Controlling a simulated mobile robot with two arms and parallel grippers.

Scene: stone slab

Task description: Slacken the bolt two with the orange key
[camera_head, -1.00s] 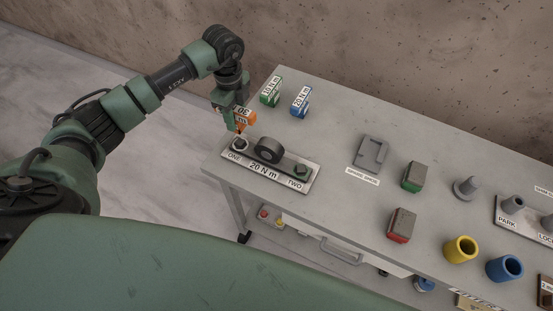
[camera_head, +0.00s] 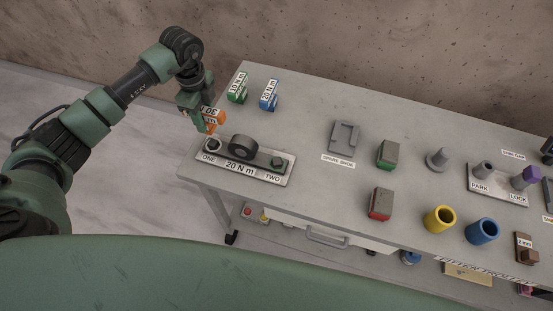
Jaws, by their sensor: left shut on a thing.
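My left gripper (camera_head: 203,122) is shut on the orange key (camera_head: 212,117), whose label reads 30 and is partly hidden by the fingers. It holds the key at the bolt plate's left end, just above or at bolt one (camera_head: 213,145); I cannot tell whether they touch. The plate reads 20 N m. My right gripper is not in view.
A green 10 N m key (camera_head: 237,88) and a blue 20 N m key (camera_head: 268,95) stand behind the plate. A grey spare shoe holder (camera_head: 343,138), green block (camera_head: 388,155) and red block (camera_head: 380,204) are to the right. Yellow (camera_head: 440,219) and blue (camera_head: 482,231) cups stand near the front edge.

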